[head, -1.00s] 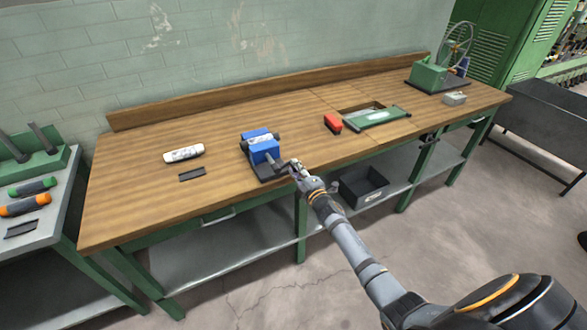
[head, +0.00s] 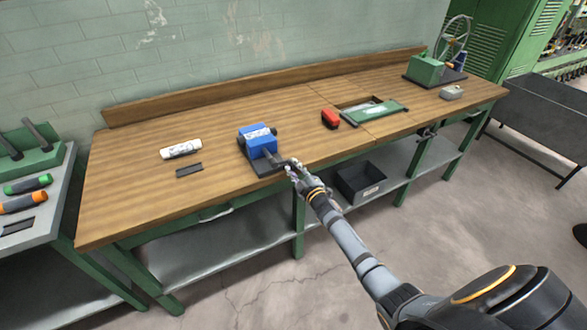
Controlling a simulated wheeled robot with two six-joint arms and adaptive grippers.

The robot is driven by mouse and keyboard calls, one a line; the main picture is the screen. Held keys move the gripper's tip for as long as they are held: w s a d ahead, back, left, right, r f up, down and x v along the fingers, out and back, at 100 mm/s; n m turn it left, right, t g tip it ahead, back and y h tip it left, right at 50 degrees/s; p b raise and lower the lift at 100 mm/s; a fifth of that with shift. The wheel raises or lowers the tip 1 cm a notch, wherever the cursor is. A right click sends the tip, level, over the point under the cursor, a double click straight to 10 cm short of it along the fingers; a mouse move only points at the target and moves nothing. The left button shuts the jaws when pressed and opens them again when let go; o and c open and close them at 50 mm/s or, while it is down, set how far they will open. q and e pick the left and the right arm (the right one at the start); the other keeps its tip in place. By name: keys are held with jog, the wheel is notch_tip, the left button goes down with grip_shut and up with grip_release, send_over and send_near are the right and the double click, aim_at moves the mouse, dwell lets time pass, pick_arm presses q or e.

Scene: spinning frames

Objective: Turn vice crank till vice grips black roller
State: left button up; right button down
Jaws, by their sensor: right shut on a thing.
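The blue vice (head: 263,148) stands on a dark base near the front edge of the wooden workbench. Its crank (head: 281,163) sticks out at the front right, toward my right gripper. My right gripper (head: 293,168) is shut on the crank's end at the bench's front edge, and its fingers partly hide the crank. The black roller is too small to make out clearly between the vice jaws, so I cannot tell whether the jaws touch it. My left gripper is not in view.
On the workbench (head: 125,190), a white cylinder (head: 180,149) and a dark flat strip (head: 189,170) lie left of the vice. A black bin (head: 361,182) sits on the lower shelf.

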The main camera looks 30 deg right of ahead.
jog(key=shift+f, duration=0.1)
jog(key=c, duration=1.5)
grip_release()
jog(key=o, duration=0.4)
jog(key=shift+s+r, duration=0.25)
jog(key=shift+c, duration=0.2)
jog(key=shift+s+f, duration=0.1)
jog(key=shift+s, duration=0.05)
jog(key=s, duration=1.1)
jog(key=shift+s+d, duration=0.25)
jog(key=shift+s, duration=0.1)
